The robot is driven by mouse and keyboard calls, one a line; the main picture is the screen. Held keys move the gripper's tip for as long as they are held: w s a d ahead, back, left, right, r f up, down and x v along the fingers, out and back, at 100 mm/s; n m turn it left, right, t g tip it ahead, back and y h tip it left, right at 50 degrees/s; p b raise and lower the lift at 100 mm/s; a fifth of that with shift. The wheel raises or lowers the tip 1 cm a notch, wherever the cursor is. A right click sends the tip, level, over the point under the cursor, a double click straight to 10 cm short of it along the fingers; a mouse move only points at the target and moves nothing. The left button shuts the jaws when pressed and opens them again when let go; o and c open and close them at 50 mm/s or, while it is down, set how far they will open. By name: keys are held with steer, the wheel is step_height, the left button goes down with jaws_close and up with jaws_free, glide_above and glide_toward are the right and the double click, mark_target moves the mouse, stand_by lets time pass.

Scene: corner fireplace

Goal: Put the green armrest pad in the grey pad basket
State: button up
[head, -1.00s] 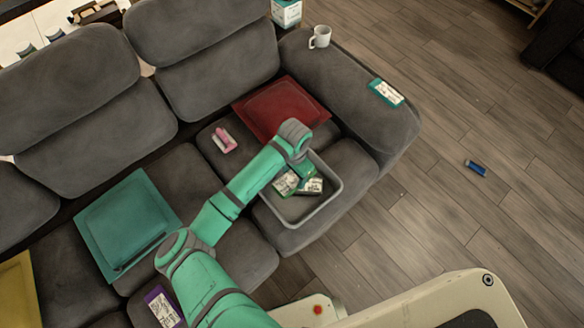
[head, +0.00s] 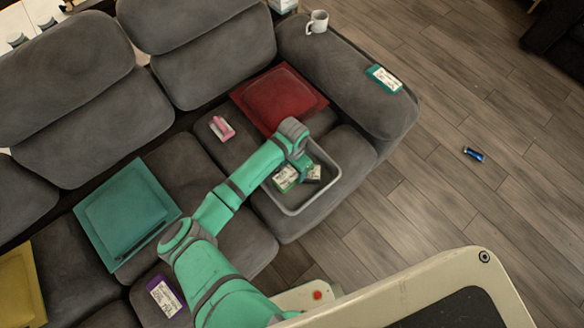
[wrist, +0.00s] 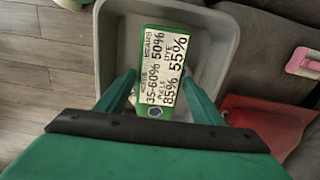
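The green armrest pad (wrist: 160,70), a green block with a white printed label, sits between the two fingers of my gripper (wrist: 158,80). The fingers appear shut on its sides. In the head view, the pad (head: 286,179) and my gripper (head: 300,163) are within the outline of the grey pad basket (head: 333,188), low in it. The basket stands on the right seat cushion; its rim (wrist: 104,40) shows around the pad in the wrist view. I cannot tell whether the pad touches the basket floor.
A red cushion (head: 280,97) and pink item (head: 222,128) lie behind. A teal labelled pack (head: 384,79) and mug (head: 317,21) are on the armrest. A purple pack (head: 165,296) lies front left.

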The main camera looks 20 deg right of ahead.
steer(key=shift+o, duration=1.2)
steer(key=shift+a, duration=0.1)
step_height(320, 180, up, 11)
steer(key=shift+f, duration=0.1)
